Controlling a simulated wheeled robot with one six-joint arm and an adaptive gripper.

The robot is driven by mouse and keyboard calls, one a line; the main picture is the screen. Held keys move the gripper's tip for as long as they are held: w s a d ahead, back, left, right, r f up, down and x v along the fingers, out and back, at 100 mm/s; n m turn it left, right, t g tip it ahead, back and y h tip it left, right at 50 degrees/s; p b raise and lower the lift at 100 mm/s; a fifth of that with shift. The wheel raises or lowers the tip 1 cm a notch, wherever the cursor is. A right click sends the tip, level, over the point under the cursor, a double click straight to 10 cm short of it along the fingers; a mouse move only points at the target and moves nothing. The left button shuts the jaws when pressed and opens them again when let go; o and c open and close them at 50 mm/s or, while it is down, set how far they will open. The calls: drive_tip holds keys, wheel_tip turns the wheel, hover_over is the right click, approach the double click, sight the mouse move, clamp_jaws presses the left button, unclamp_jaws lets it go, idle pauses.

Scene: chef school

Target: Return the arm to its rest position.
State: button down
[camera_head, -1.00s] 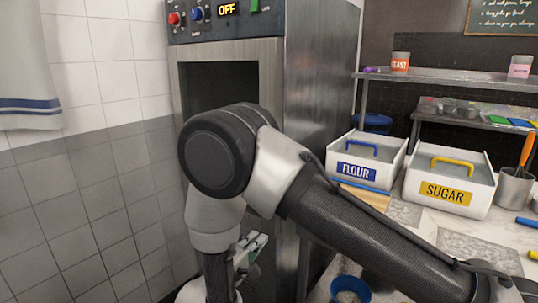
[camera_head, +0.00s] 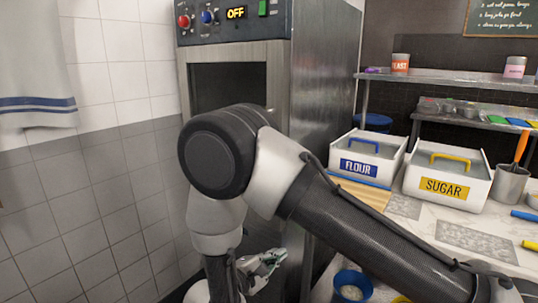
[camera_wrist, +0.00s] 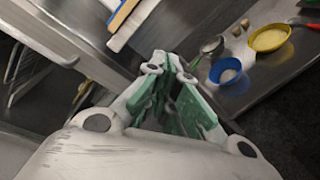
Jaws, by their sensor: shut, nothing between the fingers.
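My arm is folded in front of the steel machine in the head view, with its elbow high and its forearm hanging down. My gripper (camera_head: 272,261) is low in the head view, partly behind the forearm, its fingers pointing right. In the wrist view my gripper (camera_wrist: 168,64) shows green-lined fingers closing toward each other at the far end, shut with nothing held. It hangs in free space, apart from the counter.
The steel machine (camera_head: 325,95) reads OFF. On the counter to the right stand the flour bin (camera_head: 365,153) and the sugar bin (camera_head: 447,178). A blue bowl (camera_wrist: 228,76) and a yellow bowl (camera_wrist: 268,40) show in the wrist view. Tiled wall (camera_head: 80,210) is at left.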

drive_tip(key=s+d+r+m+g+y, duration=0.2)
drive_tip(key=s+d+r+m, duration=0.3)
drive_tip(key=d+r, duration=0.4)
drive_tip(key=s+d+r+m+g+y, duration=0.3)
drive_tip(key=s+d+r+m+y, duration=0.2)
drive_tip(key=d, duration=0.9)
drive_tip(key=s+d+r+m+g+y, duration=0.3)
drive_tip(key=s+d+r+m, duration=0.2)
drive_tip(key=s+d+r, duration=0.4)
wheel_tip(320, 180, up, 5)
drive_tip(key=d, duration=0.2)
drive_tip(key=shift+s+d+m+y, duration=0.3)
drive_tip(key=shift+s+d, duration=0.05)
drive_tip(key=shift+s, duration=0.05)
drive_tip(key=c, duration=2.2)
unclamp_jaws()
drive_tip(key=shift+g, duration=0.3)
